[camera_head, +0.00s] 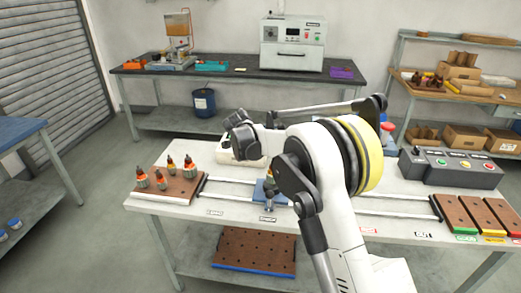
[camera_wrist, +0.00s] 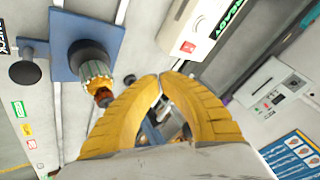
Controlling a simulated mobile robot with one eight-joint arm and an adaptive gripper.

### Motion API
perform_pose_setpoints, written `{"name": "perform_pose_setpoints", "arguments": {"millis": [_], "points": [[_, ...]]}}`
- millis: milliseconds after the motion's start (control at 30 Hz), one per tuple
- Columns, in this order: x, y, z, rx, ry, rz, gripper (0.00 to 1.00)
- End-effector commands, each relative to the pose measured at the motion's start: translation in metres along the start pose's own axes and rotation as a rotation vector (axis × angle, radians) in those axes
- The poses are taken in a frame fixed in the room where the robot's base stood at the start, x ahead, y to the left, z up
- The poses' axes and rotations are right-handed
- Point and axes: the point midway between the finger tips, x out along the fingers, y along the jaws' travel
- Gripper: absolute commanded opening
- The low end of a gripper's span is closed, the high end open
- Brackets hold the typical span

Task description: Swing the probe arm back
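In the wrist view my gripper (camera_wrist: 160,78) has its yellow fingers together at the tips, with no object visible between the tips. A blue plate (camera_wrist: 66,28) carries an armature (camera_wrist: 95,70) with copper windings, just left of my fingers and apart from them. A round black knob (camera_wrist: 26,72) sits at the plate's left side. A white unit with a READY display (camera_wrist: 237,14) and a red button is at the upper right. I cannot make out the probe arm for certain. In the head view my own arm covers much of the station around the blue plate (camera_head: 259,192).
Armatures (camera_head: 163,180) stand on a brown board at the table's left. A grey button console (camera_head: 450,168) and brown trays (camera_head: 458,214) with green, yellow and red labels are at the right. Rails (camera_head: 385,208) run along the table. A back bench (camera_head: 235,73) stands behind.

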Motion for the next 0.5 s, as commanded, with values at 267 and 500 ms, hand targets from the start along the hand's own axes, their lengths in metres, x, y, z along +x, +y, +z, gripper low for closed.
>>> {"name": "perform_pose_setpoints", "arguments": {"millis": [267,500], "points": [[-0.052,-0.014,0.005,0.001,0.002,0.002,0.00],[-0.065,-0.017,0.008,0.003,0.002,0.002,0.00]]}}
